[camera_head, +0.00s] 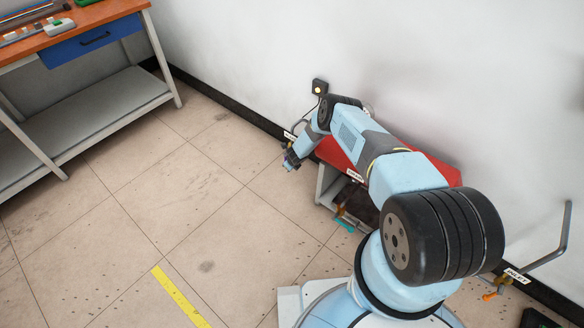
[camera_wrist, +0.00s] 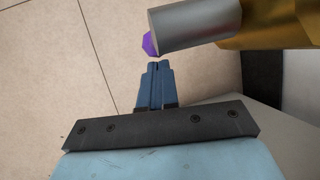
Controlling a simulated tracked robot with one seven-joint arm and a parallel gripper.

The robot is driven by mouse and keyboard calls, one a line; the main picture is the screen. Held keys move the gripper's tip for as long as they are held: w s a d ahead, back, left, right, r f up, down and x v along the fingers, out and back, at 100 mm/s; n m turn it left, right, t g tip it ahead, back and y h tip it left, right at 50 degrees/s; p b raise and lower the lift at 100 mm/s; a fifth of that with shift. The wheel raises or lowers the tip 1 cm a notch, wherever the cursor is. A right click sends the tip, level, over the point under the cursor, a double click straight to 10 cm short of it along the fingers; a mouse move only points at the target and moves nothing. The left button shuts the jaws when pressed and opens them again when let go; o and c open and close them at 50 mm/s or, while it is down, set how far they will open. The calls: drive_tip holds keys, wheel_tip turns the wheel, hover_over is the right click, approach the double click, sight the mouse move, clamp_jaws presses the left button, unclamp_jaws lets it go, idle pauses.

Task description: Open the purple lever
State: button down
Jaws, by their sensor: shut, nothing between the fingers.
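In the wrist view, a small part of the purple lever (camera_wrist: 149,45) shows at the left end of a grey metal cylinder (camera_wrist: 195,25). The rest of it is hidden behind that cylinder. My gripper (camera_wrist: 157,66) is shut and empty. Its fingertips appear just below the purple part in the picture; I cannot tell whether they touch. In the head view my gripper (camera_head: 291,160) is at the left end of the red-topped unit (camera_head: 330,151). The purple lever cannot be made out clearly there.
A brass-coloured body (camera_wrist: 265,25) adjoins the cylinder. A teal handle (camera_head: 345,226) sits low at the unit's front. An orange lever (camera_head: 489,296) is on a pipe (camera_head: 562,240) at right. A workbench (camera_head: 100,92) stands at upper left. The floor (camera_head: 130,215) between is clear.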

drive_tip(key=shift+w+a+r, duration=0.15)
drive_tip(key=shift+a+r, duration=0.05)
drive_tip(key=shift+a, duration=0.25)
drive_tip(key=s+d, duration=0.8)
drive_tip(key=s, duration=0.4)
drive_tip(key=shift+d+f, duration=0.3)
drive_tip(key=shift+d, duration=0.1)
idle(0.5)
